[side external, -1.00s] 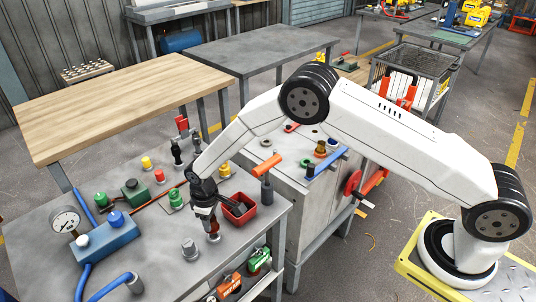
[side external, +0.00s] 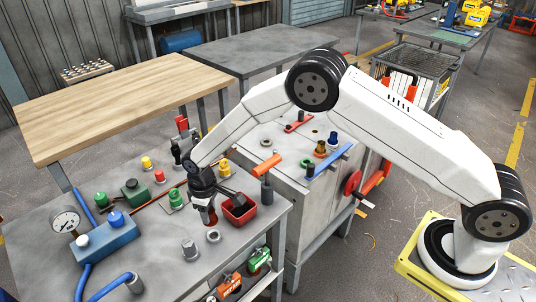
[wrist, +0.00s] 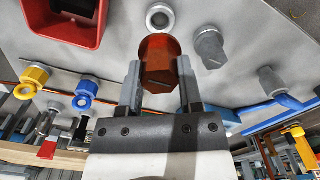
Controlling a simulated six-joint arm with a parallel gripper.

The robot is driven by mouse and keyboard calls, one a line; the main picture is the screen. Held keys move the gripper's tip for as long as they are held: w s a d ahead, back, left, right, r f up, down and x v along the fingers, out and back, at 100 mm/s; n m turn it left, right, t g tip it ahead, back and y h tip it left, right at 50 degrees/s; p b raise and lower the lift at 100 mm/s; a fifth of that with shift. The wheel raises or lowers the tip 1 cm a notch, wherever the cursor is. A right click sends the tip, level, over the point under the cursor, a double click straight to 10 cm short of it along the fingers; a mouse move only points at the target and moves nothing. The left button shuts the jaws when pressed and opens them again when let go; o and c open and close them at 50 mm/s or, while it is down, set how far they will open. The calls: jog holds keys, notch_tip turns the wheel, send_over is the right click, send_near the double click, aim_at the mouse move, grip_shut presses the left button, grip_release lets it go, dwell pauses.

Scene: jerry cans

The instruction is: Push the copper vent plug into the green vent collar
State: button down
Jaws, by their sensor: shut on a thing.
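The copper vent plug (wrist: 160,62) is held between the two fingers of my gripper (wrist: 160,85) in the wrist view. In the side view the plug (side external: 210,215) hangs below my gripper (side external: 207,205), above the grey bench top and apart from it. A green collar-like fitting (side external: 176,200) stands on the bench to the left of my gripper in the side view. Other green parts stand further left, so I cannot be sure which is the vent collar. No green collar shows in the wrist view.
A grey ring (side external: 213,236) lies just below the plug. A grey capped fitting (side external: 190,249) stands beside it. A red bin (side external: 240,211) is close on the right. A blue block (side external: 106,238) with hoses and a gauge (side external: 65,220) stand at the left.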

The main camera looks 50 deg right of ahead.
notch_tip(320, 180, up, 5)
jog(key=shift+r, duration=0.1)
jog(key=w+d+m, duration=0.1)
jog(key=w+d, duration=0.2)
jog(key=d, duration=0.7)
jog(key=w+d+m, duration=0.2)
jog(key=d, duration=0.8)
jog(key=s+d+m, duration=0.2)
jog(key=d, duration=1)
jog(key=s+d+m, duration=0.1)
jog(key=s+d, duration=0.1)
jog(key=d, duration=1)
notch_tip(320, 180, down, 5)
jog(key=shift+f, duration=2.1)
jog(key=shift+f, duration=1.2)
